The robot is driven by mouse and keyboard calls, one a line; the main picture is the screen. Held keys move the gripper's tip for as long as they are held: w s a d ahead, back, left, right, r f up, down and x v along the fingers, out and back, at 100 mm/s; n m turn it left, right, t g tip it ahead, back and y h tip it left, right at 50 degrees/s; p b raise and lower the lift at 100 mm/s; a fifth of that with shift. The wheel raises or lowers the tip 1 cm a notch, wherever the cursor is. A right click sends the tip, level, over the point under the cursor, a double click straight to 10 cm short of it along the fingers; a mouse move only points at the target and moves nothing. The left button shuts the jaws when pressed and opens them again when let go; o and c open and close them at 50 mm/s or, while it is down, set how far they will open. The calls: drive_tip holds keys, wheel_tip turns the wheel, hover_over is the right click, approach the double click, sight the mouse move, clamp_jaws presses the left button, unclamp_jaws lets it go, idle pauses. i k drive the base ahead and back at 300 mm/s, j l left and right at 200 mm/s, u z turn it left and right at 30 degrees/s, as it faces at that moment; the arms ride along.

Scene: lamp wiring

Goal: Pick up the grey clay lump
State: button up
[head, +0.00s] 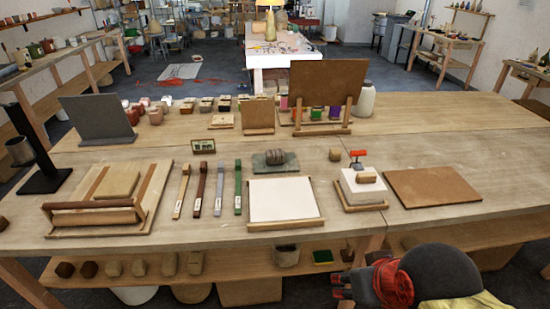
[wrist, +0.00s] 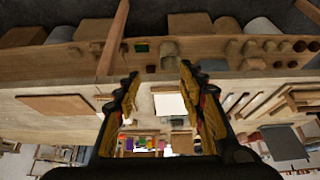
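A dark grey, ridged lump (head: 276,157) that looks like the grey clay lump lies on a grey-green slab (head: 260,168) mid-table in the head view. I cannot be sure of its material. My gripper (head: 343,285) is low at the right, in front of the table's front edge and well apart from the lump. In the wrist view my gripper (wrist: 160,73) has its two fingers spread wide with nothing between them. The wrist view looks upside down, and I cannot clearly make out the lump there.
A white sheet on a board (head: 283,200) lies in front of the slab. A white block with a red-topped item (head: 360,187) and a brown board (head: 432,188) are to the right. Upright boards (head: 328,80) stand behind. A lower shelf (head: 210,272) holds several lumps.

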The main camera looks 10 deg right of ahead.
sight(273, 157)
drive_tip(key=i+j, duration=0.6)
drive_tip(key=j, duration=0.25)
drive_tip(key=i+j+z, duration=0.15)
drive_tip(key=z, duration=0.25)
drive_tip(key=i+j+z, duration=0.1)
drive_tip(key=j+z, duration=0.55)
drive_tip(key=z, duration=0.6)
drive_tip(key=i+j, duration=0.05)
